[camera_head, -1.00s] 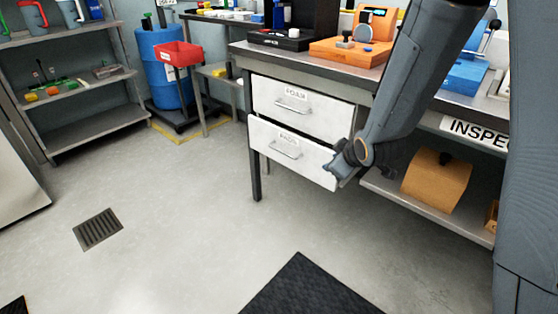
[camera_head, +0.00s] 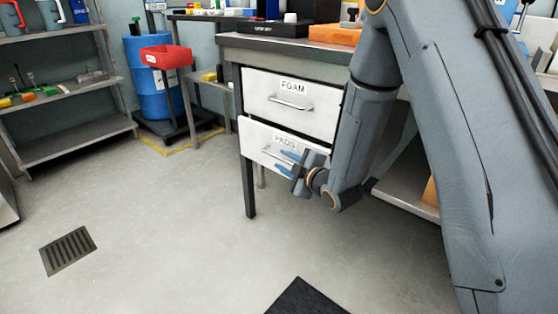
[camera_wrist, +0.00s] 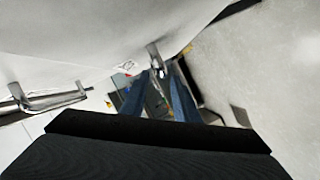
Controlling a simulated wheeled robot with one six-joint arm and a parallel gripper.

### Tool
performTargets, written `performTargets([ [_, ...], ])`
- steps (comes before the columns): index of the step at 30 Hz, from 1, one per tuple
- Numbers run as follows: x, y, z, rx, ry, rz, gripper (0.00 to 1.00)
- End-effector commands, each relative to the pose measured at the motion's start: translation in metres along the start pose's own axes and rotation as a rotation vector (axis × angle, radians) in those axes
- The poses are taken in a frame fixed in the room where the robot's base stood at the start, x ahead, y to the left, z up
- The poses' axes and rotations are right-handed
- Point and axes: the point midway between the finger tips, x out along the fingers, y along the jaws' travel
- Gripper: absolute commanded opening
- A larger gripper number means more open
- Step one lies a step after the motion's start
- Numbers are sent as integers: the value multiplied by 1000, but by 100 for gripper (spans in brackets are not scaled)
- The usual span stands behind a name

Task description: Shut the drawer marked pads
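The drawer marked PADS (camera_head: 256,138) is the lower of two white drawers under the bench. Its front stands a little forward of the drawer above, so it looks partly open. Its metal handle (camera_head: 270,155) is partly hidden by my gripper. My gripper (camera_head: 285,163) is in front of the drawer's right half, close to the handle. Its two blue fingers are apart. In the wrist view, a metal post (camera_wrist: 156,60) shows near the tips of my gripper (camera_wrist: 158,82); I cannot tell whether they touch. A metal handle (camera_wrist: 50,100) shows at left.
The drawer marked FOAM (camera_head: 275,92) above looks shut. The bench leg (camera_head: 248,185) stands at left. A blue barrel (camera_head: 150,85) and red bin (camera_head: 166,57) are farther back. The floor in front is clear apart from a drain grate (camera_head: 68,250) and dark mat (camera_head: 306,298).

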Motion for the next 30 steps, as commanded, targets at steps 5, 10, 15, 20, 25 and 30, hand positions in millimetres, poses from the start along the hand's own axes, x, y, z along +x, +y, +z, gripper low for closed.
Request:
performTargets([
  [5,27,-1,2,1,-2,0,28],
  [10,40,0,3,2,-4,0,28],
  [15,43,1,4,3,-6,2,28],
  [20,43,1,4,3,-6,2,26],
  [25,43,1,4,3,-6,2,0],
  [30,42,1,4,3,-6,1,0],
])
